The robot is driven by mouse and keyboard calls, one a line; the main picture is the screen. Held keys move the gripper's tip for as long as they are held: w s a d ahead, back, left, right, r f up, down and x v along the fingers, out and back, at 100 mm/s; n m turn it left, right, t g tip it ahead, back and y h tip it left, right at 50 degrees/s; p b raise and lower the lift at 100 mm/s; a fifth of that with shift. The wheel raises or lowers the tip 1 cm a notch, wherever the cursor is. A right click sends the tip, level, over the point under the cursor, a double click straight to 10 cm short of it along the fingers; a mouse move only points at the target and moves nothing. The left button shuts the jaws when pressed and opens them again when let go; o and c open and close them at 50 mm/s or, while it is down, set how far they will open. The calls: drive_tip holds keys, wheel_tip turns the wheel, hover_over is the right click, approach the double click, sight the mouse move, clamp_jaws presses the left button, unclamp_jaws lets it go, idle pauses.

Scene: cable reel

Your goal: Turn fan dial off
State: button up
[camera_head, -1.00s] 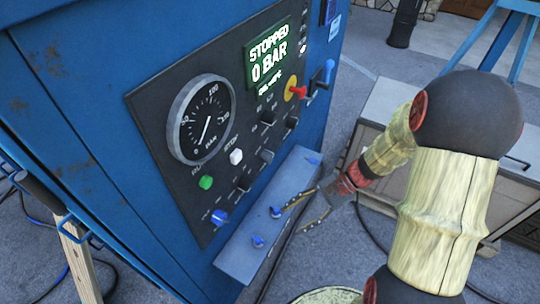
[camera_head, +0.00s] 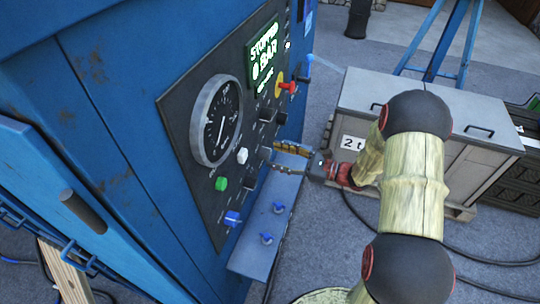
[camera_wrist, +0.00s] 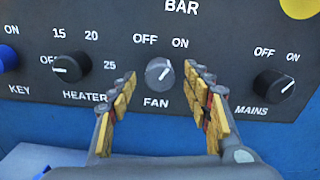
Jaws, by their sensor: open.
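The fan dial (camera_wrist: 159,73) is a round grey knob on the dark control panel, in the middle of the wrist view, with OFF and ON printed above it. Its white mark points up and to the right, towards ON. My gripper (camera_wrist: 160,86) is open, with one padded finger on each side of the dial. I cannot tell whether either finger touches it. In the head view my gripper (camera_head: 281,158) is at the panel's lower right, above the metal ledge. I cannot pick out the fan dial surely there.
The heater dial (camera_wrist: 67,68) is left of the fan dial and the mains dial (camera_wrist: 273,86) is right. The ledge (camera_head: 247,262) with blue valves juts out below the panel. A grey cabinet (camera_head: 395,95) stands at the right, behind my arm.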

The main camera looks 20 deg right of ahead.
sight(266, 153)
drive_tip(key=shift+x, duration=1.45)
drive_tip(key=shift+c, duration=0.7)
drive_tip(key=c, duration=1)
